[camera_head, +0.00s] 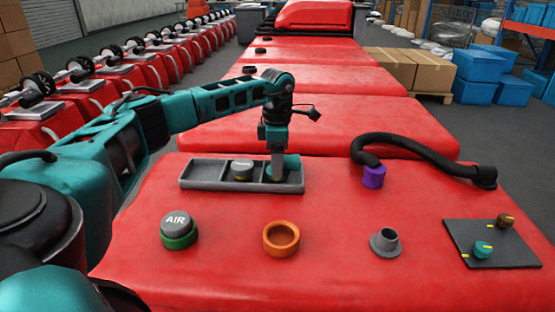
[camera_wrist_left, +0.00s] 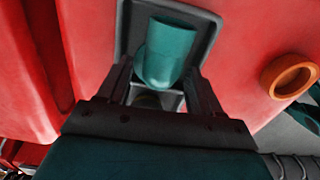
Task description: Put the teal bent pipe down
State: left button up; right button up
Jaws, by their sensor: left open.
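The teal bent pipe (camera_head: 291,162) is in the right-hand compartment of the grey tray (camera_head: 215,187), partly hidden by my left gripper (camera_head: 278,170). In the left wrist view the pipe (camera_wrist_left: 168,48) lies between the spread fingers of the left gripper (camera_wrist_left: 160,72), with its wide end towards the top. The tray rim (camera_wrist_left: 122,28) surrounds it there. The left gripper is open, low over the tray and pointing down. Whether a finger touches the pipe I cannot tell. My right gripper is not in view.
A grey cap (camera_head: 242,168) sits in the tray's middle compartment. In front are an AIR cap on a green ring (camera_head: 178,238), an orange ring (camera_head: 281,238) and a grey flanged spout (camera_head: 385,243). A black hose with a purple end (camera_head: 374,177) and a dark mat (camera_head: 465,238) are right.

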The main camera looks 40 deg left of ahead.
pick_arm(q)
notch_tip(320, 180, up, 12)
jog(key=p, duration=0.2)
jog(key=shift+p, duration=0.3)
dwell(0.4)
